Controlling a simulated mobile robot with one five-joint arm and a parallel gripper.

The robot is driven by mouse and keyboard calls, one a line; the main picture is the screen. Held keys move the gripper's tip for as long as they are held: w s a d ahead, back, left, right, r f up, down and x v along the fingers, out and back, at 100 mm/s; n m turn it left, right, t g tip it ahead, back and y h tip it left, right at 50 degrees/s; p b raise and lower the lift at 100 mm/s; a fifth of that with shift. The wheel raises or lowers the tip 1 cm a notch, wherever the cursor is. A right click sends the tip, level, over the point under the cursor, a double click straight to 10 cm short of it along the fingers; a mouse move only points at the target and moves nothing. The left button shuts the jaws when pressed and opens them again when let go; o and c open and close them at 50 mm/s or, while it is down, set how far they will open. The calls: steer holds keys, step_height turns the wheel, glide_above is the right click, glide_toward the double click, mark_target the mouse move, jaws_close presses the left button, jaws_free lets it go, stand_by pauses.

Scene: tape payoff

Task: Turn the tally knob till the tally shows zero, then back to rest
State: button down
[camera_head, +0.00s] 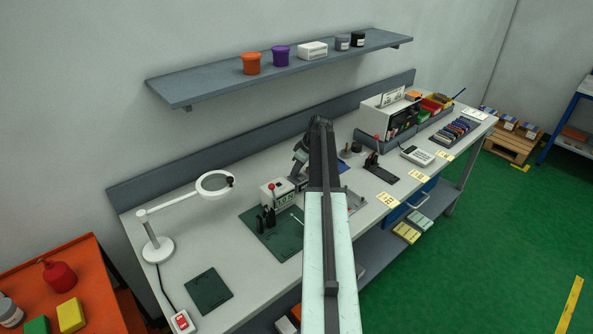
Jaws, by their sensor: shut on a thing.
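The tally is a small white box (279,194) with a dark number display on its front, standing at the back of a dark green mat (264,233) on the bench. Its digits are too small to read surely. A red-topped part (271,187) stands at its left. My arm reaches from the bottom middle over the bench, and its wrist bends down behind the box. My gripper (299,177) is at the box's right end, shut on what seems to be the tally knob. The knob and the fingertips are too small and covered to see clearly.
A ring-lamp magnifier (214,183) stands at the left, and a black stand (268,219) is on the mat before the tally. A shelf (205,81) hangs above.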

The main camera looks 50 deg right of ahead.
steer(key=shift+a, duration=0.1)
steer(key=m+h, duration=0.1)
steer(key=m, duration=0.1)
steer(key=shift+a+m, duration=0.15)
steer(key=shift+m, duration=0.25)
steer(key=m+h, duration=0.1)
steer(key=m, duration=0.2)
steer(key=shift+a+m+h, duration=0.1)
steer(key=shift+m+h, duration=0.2)
steer(key=shift+m, duration=0.1)
steer(key=m+h, duration=0.1)
steer(key=m, duration=0.2)
steer(key=m+g+h, duration=0.1)
steer(key=m, duration=0.2)
steer(key=shift+w+a+m+g, duration=0.2)
steer(key=shift+m+g, duration=0.1)
steer(key=shift+m, duration=0.1)
